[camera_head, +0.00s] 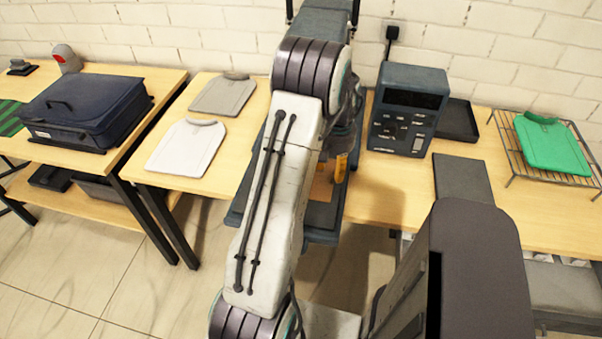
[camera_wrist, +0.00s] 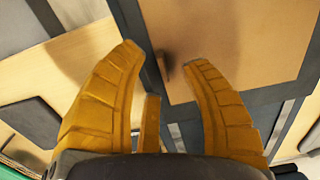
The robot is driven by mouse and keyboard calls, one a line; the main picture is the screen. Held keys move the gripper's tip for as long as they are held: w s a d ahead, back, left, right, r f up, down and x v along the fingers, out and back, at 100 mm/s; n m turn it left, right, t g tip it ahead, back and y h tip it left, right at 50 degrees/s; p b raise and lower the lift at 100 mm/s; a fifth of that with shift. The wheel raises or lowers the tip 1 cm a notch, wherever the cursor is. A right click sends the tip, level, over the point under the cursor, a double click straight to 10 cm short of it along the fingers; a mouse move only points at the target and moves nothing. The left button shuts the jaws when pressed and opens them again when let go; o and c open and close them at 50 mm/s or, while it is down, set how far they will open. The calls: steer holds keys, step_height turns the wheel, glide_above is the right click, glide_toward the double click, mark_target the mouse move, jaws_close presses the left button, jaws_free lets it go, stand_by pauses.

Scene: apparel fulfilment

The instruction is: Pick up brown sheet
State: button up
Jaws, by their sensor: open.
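The brown sheet (camera_wrist: 240,35) is a flat tan rectangle on a dark grey tray or frame (camera_wrist: 183,113) in the wrist view. In the head view only a small strip of the brown sheet (camera_head: 322,188) shows; my arm hides the rest. My gripper (camera_wrist: 167,58) has two yellow fingers spread apart, with nothing between them. The fingers are above the sheet's corner and left edge, with a small dark shadow on the sheet between the tips. I cannot tell whether they touch it. In the head view part of a yellow finger (camera_head: 341,167) shows beside my arm.
A dark control box (camera_head: 407,108) stands right of my arm. A green folded shirt (camera_head: 552,146) lies on a wire rack (camera_head: 508,160). A white folded shirt (camera_head: 187,147) and a grey one (camera_head: 222,95) lie left. A dark blue suitcase (camera_head: 85,108) is on the left table.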

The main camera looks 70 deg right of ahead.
mark_target(333, 182)
steer(key=shift+s+d+f+p, duration=0.1)
steer(key=shift+f+p, duration=0.25)
steer(key=shift+f, duration=1.75)
steer(key=shift+c, duration=0.2)
jaws_close()
